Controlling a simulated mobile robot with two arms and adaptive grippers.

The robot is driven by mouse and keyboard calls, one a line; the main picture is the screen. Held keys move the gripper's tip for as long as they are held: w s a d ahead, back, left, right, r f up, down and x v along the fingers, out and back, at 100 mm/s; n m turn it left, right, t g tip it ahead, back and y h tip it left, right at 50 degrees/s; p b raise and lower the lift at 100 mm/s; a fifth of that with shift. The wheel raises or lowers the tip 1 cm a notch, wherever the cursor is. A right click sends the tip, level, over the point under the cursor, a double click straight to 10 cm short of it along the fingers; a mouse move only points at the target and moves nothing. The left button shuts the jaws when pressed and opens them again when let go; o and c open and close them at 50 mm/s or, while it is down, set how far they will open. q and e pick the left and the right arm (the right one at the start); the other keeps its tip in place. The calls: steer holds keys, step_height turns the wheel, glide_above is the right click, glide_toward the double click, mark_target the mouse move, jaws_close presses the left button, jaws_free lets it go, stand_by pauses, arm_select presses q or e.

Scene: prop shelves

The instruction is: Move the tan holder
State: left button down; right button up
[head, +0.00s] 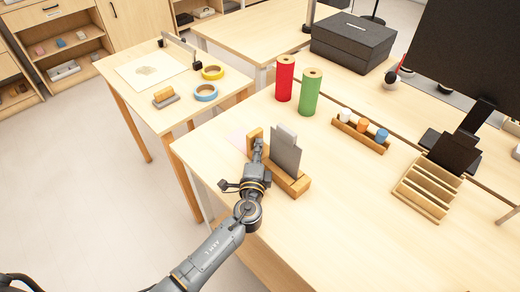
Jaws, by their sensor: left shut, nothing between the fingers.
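A tan wooden holder (295,186) stands near the front left corner of the main table, with an upright grey plate (286,152) in it. My left gripper (257,146) is shut and empty, low over the table just left of the plate. It is close to the holder; I cannot tell whether they touch. The arm hides part of the holder's left side. A tan upright piece (254,135) shows behind the fingertips; whether it belongs to the holder is unclear. My right gripper is not in view.
Red (285,80) and green (310,94) cylinders stand behind. A wooden rack with small jars (360,135) and a slotted rack (425,188) are to the right. The table's front middle is clear.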

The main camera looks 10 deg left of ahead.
arm_select(q)
steer(key=w+a+b, duration=0.1)
steer(key=w+a, duration=0.3)
steer(key=w+a+b, duration=0.2)
steer(key=w+a, duration=0.2)
steer(key=a, duration=0.1)
steer(key=w+a+b, duration=0.2)
steer(key=w+a, duration=0.2)
steer(key=shift+a+f, duration=0.1)
steer(key=shift+a, duration=0.25)
steer(key=shift+w+a, duration=0.25)
steer(key=shift+a, duration=0.05)
steer(key=shift+s, duration=0.1)
